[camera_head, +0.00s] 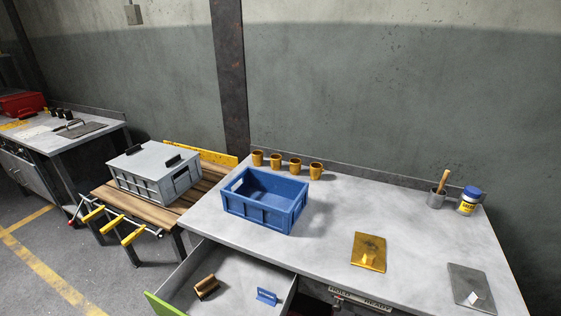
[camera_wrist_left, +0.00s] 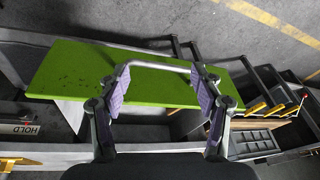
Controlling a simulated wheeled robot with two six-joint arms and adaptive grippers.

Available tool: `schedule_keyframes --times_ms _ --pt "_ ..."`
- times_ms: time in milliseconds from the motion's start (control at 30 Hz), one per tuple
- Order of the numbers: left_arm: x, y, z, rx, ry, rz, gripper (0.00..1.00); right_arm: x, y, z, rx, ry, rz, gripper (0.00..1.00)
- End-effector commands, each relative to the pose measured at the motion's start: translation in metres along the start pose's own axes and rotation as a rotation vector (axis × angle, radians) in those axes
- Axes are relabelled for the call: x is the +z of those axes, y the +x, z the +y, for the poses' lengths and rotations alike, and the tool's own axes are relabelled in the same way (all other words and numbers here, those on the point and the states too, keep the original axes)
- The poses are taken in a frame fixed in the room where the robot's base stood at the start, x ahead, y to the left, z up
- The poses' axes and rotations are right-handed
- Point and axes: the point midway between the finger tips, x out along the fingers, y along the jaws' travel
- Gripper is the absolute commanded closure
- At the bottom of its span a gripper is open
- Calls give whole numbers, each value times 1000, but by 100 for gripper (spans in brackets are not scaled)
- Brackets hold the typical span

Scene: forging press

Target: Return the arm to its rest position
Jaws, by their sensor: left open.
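My left gripper (camera_wrist_left: 163,88) shows in the left wrist view with its two purple-padded fingers spread apart and nothing held between them. It is over the green drawer front (camera_wrist_left: 75,75). The drawer's metal handle bar (camera_wrist_left: 160,65) spans the gap near the fingertips; I cannot tell whether they touch it. In the head view the drawer (camera_head: 238,272) is pulled open, with its green front (camera_head: 163,305) at the lower edge. A brown-handled brush (camera_head: 206,287) and a small blue item (camera_head: 267,297) lie inside. Neither arm shows in the head view.
A blue crate (camera_head: 265,215) stands on the grey worktop (camera_head: 335,222), with several orange cups behind. A brass plate (camera_head: 369,251), grey plate (camera_head: 470,286), pot (camera_head: 436,199) and jar (camera_head: 468,204) are to the right. A grey lidded crate (camera_head: 150,181) and clamps (camera_head: 112,223) are left.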

Motion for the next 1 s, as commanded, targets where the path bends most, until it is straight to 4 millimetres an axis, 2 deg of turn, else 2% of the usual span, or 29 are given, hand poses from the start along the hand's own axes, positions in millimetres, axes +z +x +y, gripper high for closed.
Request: schedule_keyframes --times_ms 33,167,267,367,400,467,500,600,700,800,900,1000 --pt "4 23 -1 -1 -1 -12 34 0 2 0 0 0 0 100" --pt "20 82 -1 -3 -6 -34 34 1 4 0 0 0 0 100" --pt "42 132 -2 -3 -10 -54 34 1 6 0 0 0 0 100" --pt "78 189 -1 -2 -15 -81 34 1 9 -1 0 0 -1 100" --pt "98 213 -1 -2 -18 -95 34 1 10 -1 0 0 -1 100" --pt "131 246 1 -1 -22 -114 34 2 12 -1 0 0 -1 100" --pt "156 266 2 0 -24 -128 34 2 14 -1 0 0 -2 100" --pt "217 301 6 3 -30 -156 34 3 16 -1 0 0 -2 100" --pt "269 318 10 6 -35 -177 34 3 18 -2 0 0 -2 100" --pt "305 324 13 8 -38 -190 34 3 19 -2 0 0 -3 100" --pt "322 324 14 8 -39 -195 34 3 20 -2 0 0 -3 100" --pt "327 324 15 9 -39 -197 34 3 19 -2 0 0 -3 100"
